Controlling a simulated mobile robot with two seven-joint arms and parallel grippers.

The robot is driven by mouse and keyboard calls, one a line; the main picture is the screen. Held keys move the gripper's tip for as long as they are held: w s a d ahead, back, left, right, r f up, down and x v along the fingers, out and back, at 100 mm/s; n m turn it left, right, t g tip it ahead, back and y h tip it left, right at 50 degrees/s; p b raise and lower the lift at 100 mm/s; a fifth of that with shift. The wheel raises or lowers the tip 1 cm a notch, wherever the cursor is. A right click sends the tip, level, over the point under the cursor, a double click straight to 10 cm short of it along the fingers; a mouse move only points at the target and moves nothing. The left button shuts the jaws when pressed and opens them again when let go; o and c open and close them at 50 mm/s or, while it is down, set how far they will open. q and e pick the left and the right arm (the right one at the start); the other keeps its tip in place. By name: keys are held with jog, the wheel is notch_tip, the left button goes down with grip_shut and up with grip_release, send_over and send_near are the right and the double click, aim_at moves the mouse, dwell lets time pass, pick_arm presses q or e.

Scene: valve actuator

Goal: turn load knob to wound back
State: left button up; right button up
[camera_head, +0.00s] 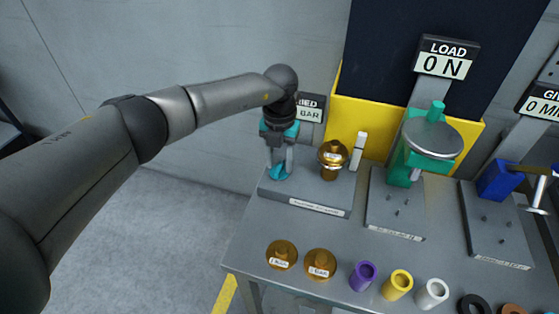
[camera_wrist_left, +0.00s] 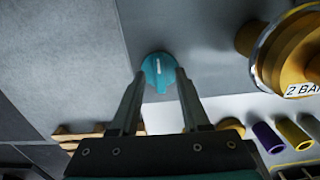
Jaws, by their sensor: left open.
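A teal knob (camera_head: 278,173) with a white mark sits at the left end of the grey base plate, below my left gripper (camera_head: 281,160). In the left wrist view the knob (camera_wrist_left: 158,70) lies at the tips of my open left gripper, with one finger on each side. I cannot tell whether the fingers touch it. The LOAD display (camera_head: 445,57) reads 0 N and stands above a green device (camera_head: 405,160) with a round grey plate. My right gripper is not in view.
A brass weight stack (camera_head: 332,156) stands right of the knob; its label reads 2 BAR in the wrist view. Loose brass discs (camera_head: 282,254) and purple, yellow and white cylinders (camera_head: 398,284) line the front of the bench. A blue device (camera_head: 496,181) stands at right.

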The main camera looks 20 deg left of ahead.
aim_at(279, 167)
pick_arm(q)
notch_tip(279, 167, up, 15)
dwell(0.3)
dwell(0.3)
